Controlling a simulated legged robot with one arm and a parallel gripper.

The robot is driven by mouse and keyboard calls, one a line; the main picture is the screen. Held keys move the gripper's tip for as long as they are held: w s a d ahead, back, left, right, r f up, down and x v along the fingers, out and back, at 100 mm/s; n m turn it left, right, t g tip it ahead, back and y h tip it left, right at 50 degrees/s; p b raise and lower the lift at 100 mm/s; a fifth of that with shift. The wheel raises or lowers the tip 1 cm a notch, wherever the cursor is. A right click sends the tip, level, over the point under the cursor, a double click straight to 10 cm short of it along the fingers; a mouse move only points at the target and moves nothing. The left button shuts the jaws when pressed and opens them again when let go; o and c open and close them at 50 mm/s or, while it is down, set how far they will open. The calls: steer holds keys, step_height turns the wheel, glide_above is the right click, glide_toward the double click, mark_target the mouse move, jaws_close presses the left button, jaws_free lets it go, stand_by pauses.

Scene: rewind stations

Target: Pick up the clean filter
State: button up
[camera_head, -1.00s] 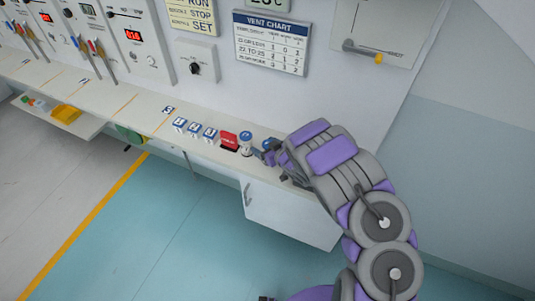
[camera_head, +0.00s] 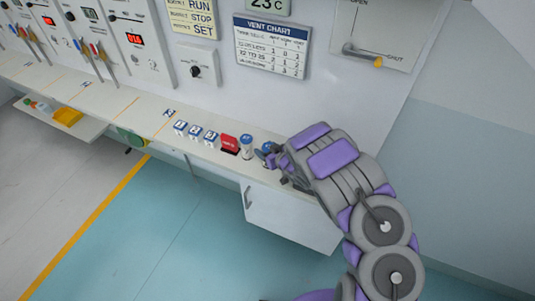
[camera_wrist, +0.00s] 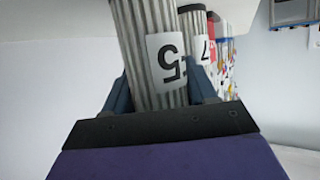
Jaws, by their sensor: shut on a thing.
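A grey-white pleated cylinder filter (camera_wrist: 148,50) with a white label, its "5" upside down, stands between my gripper's fingers (camera_wrist: 162,88) in the wrist view. My gripper is shut on it. In the head view my gripper (camera_head: 268,153) is at the counter, at the right end of the row of items; my wrist hides most of the held filter there. A second, similar filter (camera_wrist: 198,40) with a dark end and a "7" label is just behind it in the wrist view.
A red block (camera_head: 229,142) and several blue-and-white number blocks (camera_head: 195,131) sit further left on the narrow counter (camera_head: 130,103). A white cabinet (camera_head: 288,215) is below. A vent chart (camera_head: 272,46) and a lever panel (camera_head: 375,35) are on the wall. The floor in front is clear.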

mark_target(266, 144)
steer(key=shift+r, duration=0.6)
step_height(266, 144, up, 2)
steer(key=shift+r+p, duration=0.2)
steer(key=shift+p, duration=0.4)
steer(key=s+d+p, duration=0.2)
steer(key=s, duration=0.5)
steer(key=s+d+r+p, duration=0.1)
steer(key=s+d+p, duration=0.1)
steer(key=s, duration=0.6)
steer(key=shift+s+d+r+p, duration=0.15)
steer(key=shift+d+r+p, duration=0.15)
steer(key=shift+p, duration=0.4)
